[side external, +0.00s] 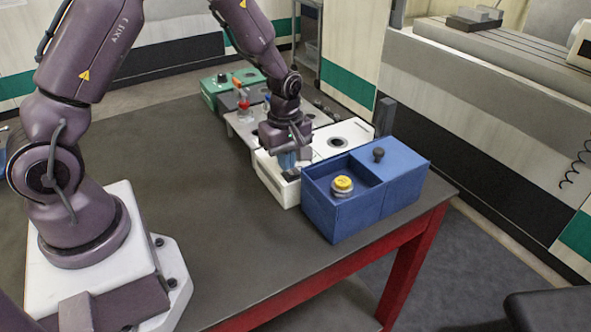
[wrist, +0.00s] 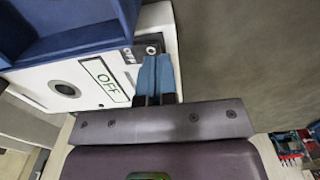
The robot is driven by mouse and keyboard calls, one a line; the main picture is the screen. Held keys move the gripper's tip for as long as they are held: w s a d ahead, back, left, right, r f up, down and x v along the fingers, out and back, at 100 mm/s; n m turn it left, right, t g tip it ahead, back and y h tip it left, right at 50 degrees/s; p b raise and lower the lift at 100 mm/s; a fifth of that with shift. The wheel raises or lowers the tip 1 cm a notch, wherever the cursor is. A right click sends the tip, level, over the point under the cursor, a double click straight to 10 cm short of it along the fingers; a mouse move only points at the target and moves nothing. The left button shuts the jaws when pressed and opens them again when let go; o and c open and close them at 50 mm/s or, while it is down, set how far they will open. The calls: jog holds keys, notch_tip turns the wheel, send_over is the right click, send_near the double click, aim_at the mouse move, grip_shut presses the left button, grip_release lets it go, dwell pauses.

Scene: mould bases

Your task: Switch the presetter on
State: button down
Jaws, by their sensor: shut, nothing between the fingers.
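The presetter (side external: 278,185) is a white box near the right part of the table, with a round dark opening on top and a dark post at its far end. In the wrist view its white top (wrist: 40,83) carries a label (wrist: 106,80) reading OFF. A small dark switch panel (wrist: 150,48) with a white circle and OFF lettering sits at its near edge. My gripper (side external: 288,163) is shut and empty, pointing down over that end. Its blue fingertips (wrist: 155,60) are right beside the switch panel and partly cover it; I cannot tell whether they touch.
A blue box (side external: 335,215) stands against the presetter's right side, with a yellow-topped round part (side external: 342,185) in its open half and a black knob (side external: 379,154) on its covered half. A green box (side external: 222,84) and coloured parts stand behind. The table's left-centre (side external: 190,180) is clear.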

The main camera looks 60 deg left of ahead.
jog(key=shift+f, duration=0.9)
dwell(0.3)
jog(key=shift+r, duration=3.55)
jog(key=shift+m, duration=0.4)
jog(key=s+d+r+m+t, duration=0.2)
jog(key=s+d+r+m, duration=0.1)
jog(key=s+r+m, duration=0.5)
jog(key=s+d+r+m+t, duration=0.3)
jog(key=s+r+m, duration=0.6)
jog(key=r, duration=0.3)
jog(key=shift+s+d+t, duration=0.25)
jog(key=shift+s+t, duration=0.05)
jog(key=shift+s, duration=0.1)
